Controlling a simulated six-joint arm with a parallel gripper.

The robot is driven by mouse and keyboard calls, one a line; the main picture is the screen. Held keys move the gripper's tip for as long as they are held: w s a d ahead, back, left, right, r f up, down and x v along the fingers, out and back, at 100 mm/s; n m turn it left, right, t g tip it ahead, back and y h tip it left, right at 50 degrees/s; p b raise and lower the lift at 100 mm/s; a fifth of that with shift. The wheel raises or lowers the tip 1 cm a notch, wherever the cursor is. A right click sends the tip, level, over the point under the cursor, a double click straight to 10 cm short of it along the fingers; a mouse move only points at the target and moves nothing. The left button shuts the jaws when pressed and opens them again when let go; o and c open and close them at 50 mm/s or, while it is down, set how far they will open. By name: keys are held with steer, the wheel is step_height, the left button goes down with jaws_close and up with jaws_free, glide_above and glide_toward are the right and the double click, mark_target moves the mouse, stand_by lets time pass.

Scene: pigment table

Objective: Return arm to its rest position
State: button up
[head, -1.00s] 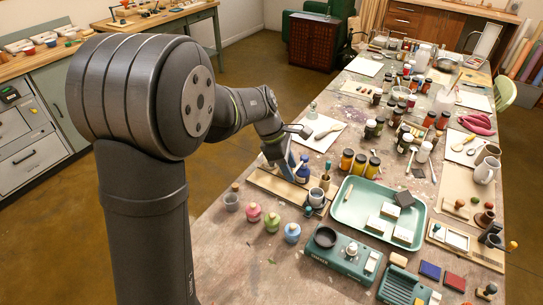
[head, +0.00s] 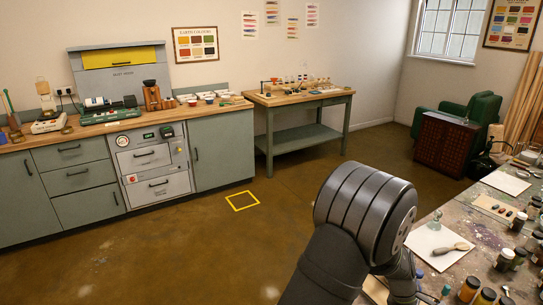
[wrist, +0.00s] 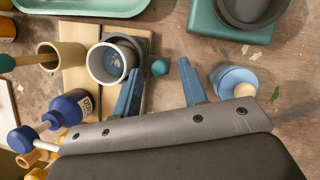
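My gripper (wrist: 160,92) shows in the wrist view with its two blue fingers apart and bare tabletop between them. It is open and empty over the pigment table (wrist: 230,62). A small dark green knob (wrist: 160,68) lies close by the left fingertip, and whether they touch is unclear. A grey-white cup (wrist: 108,64) stands left of the left finger. A light blue bottle (wrist: 232,80) stands right of the right finger. In the head view only my upper arm links show at bottom right; the gripper is outside that picture or hidden.
A blue bottle (wrist: 70,106) and a tan cup (wrist: 62,55) stand to the left in the wrist view. A green tray (wrist: 100,5) and a green device (wrist: 222,35) lie along the top. In the head view, a yellow floor square (head: 243,201) lies on open floor before the grey cabinets (head: 222,155).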

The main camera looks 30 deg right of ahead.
steer(key=shift+s+d+f, duration=0.1)
steer(key=shift+s+f, duration=0.1)
steer(key=shift+f, duration=0.4)
steer(key=shift+w, duration=0.15)
steer(key=shift+r, duration=0.1)
